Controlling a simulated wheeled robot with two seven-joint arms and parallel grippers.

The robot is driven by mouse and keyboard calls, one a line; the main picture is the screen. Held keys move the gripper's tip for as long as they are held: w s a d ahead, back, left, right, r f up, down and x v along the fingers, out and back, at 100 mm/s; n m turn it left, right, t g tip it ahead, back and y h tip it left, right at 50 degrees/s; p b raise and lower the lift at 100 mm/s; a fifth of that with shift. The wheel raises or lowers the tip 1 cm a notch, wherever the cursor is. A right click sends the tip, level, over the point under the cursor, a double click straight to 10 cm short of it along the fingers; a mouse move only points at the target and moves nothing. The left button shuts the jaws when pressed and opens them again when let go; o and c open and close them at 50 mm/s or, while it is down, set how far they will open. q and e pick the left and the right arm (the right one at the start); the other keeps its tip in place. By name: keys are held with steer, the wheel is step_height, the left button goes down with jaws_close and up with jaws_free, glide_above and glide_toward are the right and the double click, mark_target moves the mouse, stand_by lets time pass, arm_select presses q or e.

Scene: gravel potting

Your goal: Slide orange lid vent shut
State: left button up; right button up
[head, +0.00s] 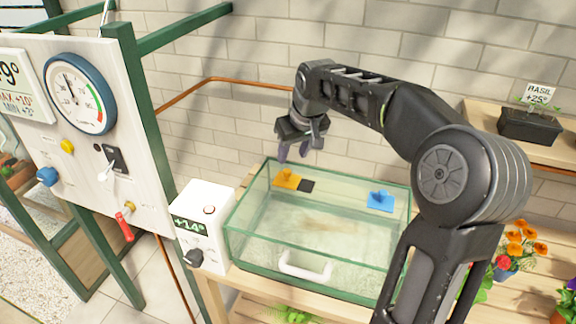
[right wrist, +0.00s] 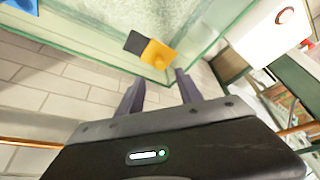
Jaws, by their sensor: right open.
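A clear glass box (head: 250,246) with green edges stands on a wooden bench, its lid on top. The orange vent slider (head: 287,179) with a raised knob sits at the lid's back left, with a dark square opening (head: 306,186) showing beside it on the right. In the right wrist view the orange slider (right wrist: 157,54) and the dark opening (right wrist: 136,42) lie beyond the fingers. My right gripper (head: 293,155) is open and empty, above and behind the orange slider, apart from it. My left gripper is not in view.
A blue vent slider (head: 380,201) is at the lid's right. A white handle (head: 305,266) is at the lid's front. A white control box (head: 203,225) stands close at left. A panel with a gauge (head: 80,93) and knobs stands further left. Potted flowers are at right.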

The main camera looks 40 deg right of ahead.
mark_target(287, 171)
steer(key=shift+p+x, duration=0.9)
steer(key=shift+x, duration=3.05)
steer(key=shift+s, duration=0.1)
steer(key=shift+c, duration=0.3)
jaws_close()
